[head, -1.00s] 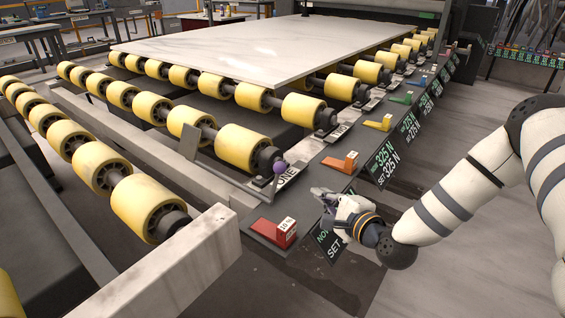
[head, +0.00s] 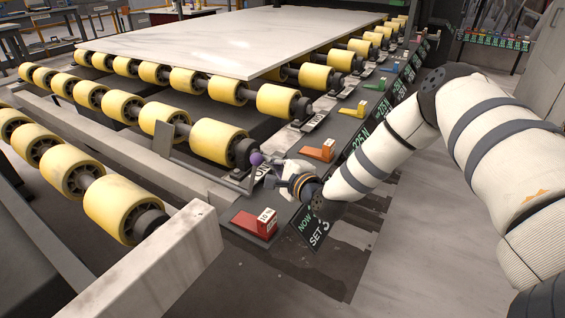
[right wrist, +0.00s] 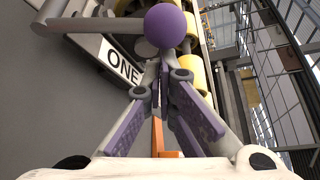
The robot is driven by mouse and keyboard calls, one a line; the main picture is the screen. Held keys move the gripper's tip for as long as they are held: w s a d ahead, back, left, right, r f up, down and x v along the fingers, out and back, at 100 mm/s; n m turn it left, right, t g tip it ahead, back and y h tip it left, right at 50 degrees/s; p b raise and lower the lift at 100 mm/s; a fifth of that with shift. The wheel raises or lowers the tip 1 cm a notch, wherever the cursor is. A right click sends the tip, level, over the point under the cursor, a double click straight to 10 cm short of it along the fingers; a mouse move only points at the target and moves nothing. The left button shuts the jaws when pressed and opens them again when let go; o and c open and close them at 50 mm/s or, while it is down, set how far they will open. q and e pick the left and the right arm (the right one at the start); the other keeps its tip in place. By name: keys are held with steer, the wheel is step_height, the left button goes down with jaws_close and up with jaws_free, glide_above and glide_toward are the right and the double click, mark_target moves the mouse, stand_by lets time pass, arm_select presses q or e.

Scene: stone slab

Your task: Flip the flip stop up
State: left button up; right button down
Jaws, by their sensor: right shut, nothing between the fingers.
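The flip stop has a grey plate (head: 165,137) standing near the yellow rollers. A grey rod runs from it to a short lever with a purple ball knob (head: 257,158). The knob (right wrist: 166,25) also shows large in the right wrist view, with its grey lever reaching left. My right gripper (head: 269,169) is right beside the knob in the head view. In the right wrist view its purple-padded fingers (right wrist: 160,82) are shut and empty, with the knob just past their tips. I cannot tell whether they touch it. My left gripper is not in view.
A white stone slab (head: 235,38) lies on the rollers behind. Red (head: 256,223) and orange (head: 318,151) blocks sit on the grey side rail. A "ONE" label (right wrist: 122,66) is close to the gripper. A pale beam (head: 150,265) fills the front left. The floor at right is clear.

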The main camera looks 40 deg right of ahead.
mark_target(261, 159)
steer(key=shift+a, duration=0.1)
steer(key=a+n, duration=0.1)
steer(key=s+a+r+n+t, duration=0.1)
steer(key=a+r+n, duration=0.1)
steer(key=shift+s+a+r+t+h+p, duration=0.2)
steer(key=shift+s+a+t+h+p, duration=0.1)
steer(key=shift+t+h, duration=0.1)
steer(key=shift+d+f, duration=0.1)
steer(key=shift+w+d, duration=0.1)
